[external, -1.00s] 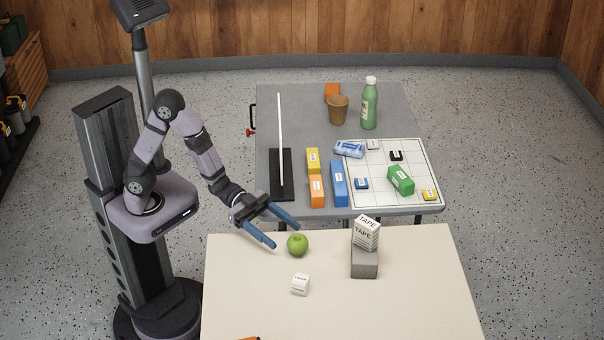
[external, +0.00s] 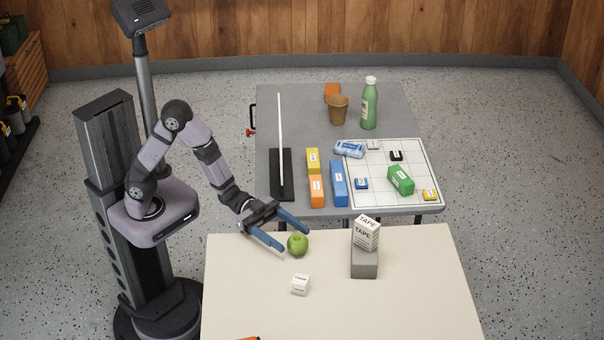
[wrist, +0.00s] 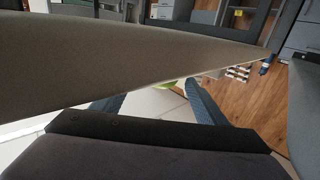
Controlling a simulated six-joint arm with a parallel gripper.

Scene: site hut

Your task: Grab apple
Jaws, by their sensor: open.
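A green apple (external: 297,244) sits on the cream table (external: 330,308), near its back edge. My gripper (external: 295,240) is open, with its two blue fingers pointing toward the apple. In the external view the fingertips reach to either side of the apple, and the jaws are not closed on it. In the wrist view the blue fingers (wrist: 160,104) are spread, and a small green part of the apple (wrist: 168,85) shows between them. A large pale surface hides most of the apple there.
A small white box (external: 300,284) stands in front of the apple. A tape box (external: 367,235) rests on a grey block (external: 364,262) to the right. The grey table (external: 265,120) behind holds a bottle (external: 369,105), a cup (external: 338,110) and several coloured boxes. The cream table's front right is clear.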

